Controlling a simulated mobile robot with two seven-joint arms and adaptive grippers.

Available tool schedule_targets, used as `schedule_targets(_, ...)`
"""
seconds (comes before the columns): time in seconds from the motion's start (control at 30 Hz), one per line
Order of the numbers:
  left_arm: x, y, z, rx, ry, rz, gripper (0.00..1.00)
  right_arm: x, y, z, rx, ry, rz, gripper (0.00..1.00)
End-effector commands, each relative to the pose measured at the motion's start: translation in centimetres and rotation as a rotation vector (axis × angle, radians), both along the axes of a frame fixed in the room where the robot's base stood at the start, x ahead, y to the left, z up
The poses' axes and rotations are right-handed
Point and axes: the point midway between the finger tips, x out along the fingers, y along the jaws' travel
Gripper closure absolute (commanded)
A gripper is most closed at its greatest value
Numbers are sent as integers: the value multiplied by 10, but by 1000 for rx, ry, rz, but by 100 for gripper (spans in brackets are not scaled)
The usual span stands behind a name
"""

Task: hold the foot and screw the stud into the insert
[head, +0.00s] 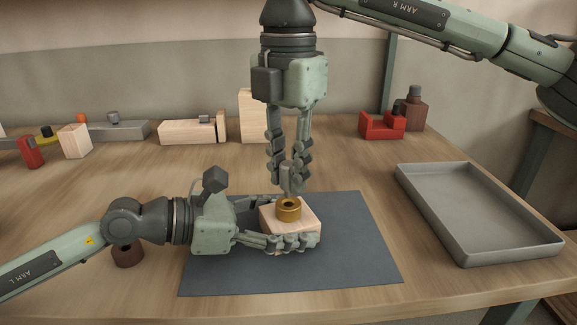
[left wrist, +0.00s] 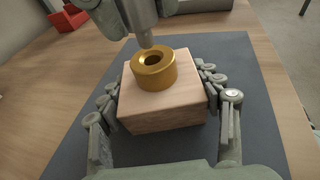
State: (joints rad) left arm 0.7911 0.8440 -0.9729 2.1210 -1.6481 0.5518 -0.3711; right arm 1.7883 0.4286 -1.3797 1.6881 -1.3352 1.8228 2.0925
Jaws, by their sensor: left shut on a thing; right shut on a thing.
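The foot is a pale wooden block (head: 304,216) on the dark mat, also seen in the left wrist view (left wrist: 165,119). A brass ring-shaped insert (head: 289,210) stands on its top with its hole facing up; it also shows in the left wrist view (left wrist: 153,70). My left gripper (head: 290,232) is shut on the block, with fingers along two opposite sides. My right gripper (head: 288,182) points down and is shut on the grey stud (head: 286,181). The stud's lower tip (left wrist: 145,39) is near the insert's far rim; whether they touch is unclear.
The dark mat (head: 350,265) has free room around the block. A grey tray (head: 480,247) stands at the right. Red (head: 382,126) and brown (head: 414,113) parts and wooden blocks (head: 190,132) stand along the back. A brown cylinder (head: 128,256) stands behind my left arm.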

Motion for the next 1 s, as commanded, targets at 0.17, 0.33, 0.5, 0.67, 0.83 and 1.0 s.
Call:
schedule_targets(0.17, 0, 0, -2, 4, 1, -1, 70, 0, 0, -5, 0, 0, -1, 100)
schedule_targets(0.33, 0, 0, -2, 4, 1, -1, 70, 0, 0, -9, 0, 0, -1, 100)
schedule_targets(0.5, 0, 0, -2, 4, 1, -1, 70, 0, -1, -13, 0, 0, -1, 100)
schedule_targets(0.67, 0, 0, -2, 4, 1, -1, 70, 0, 0, -17, -1, 1, -1, 100)
schedule_targets(0.83, 0, 0, -2, 3, 2, -1, 70, 0, 0, -21, -1, 1, -1, 100)
schedule_targets(1.0, 0, 0, -2, 3, 2, -1, 70, 0, 0, -25, 0, 0, -1, 100)
